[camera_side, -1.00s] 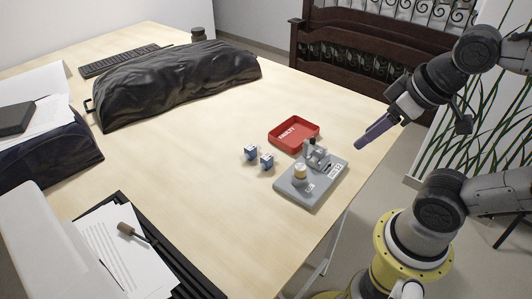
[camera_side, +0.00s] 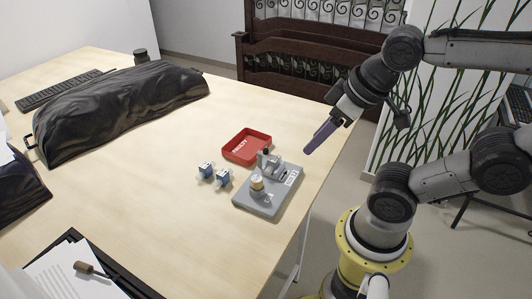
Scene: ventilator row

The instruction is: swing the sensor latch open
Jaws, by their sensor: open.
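A grey fixture plate (camera_side: 264,206) lies near the table's right edge. A grey latch block (camera_side: 273,166) with a small dark upright piece stands at its back. A round cream-topped part (camera_side: 257,184) stands at the plate's front left. I cannot make out the latch's exact position at this size. My gripper (camera_side: 309,149), with purple fingers, hangs in the air up and right of the fixture, pointing down and left. It touches nothing and holds nothing that I can see. It is open, though its fingers overlap in this view.
A red tray (camera_side: 247,158) marked with white letters lies behind the fixture. Two small blue-and-white parts (camera_side: 206,170) (camera_side: 223,177) stand left of it. A black-covered bulky shape (camera_side: 120,105) and a keyboard (camera_side: 60,89) lie farther back. The table's middle is clear.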

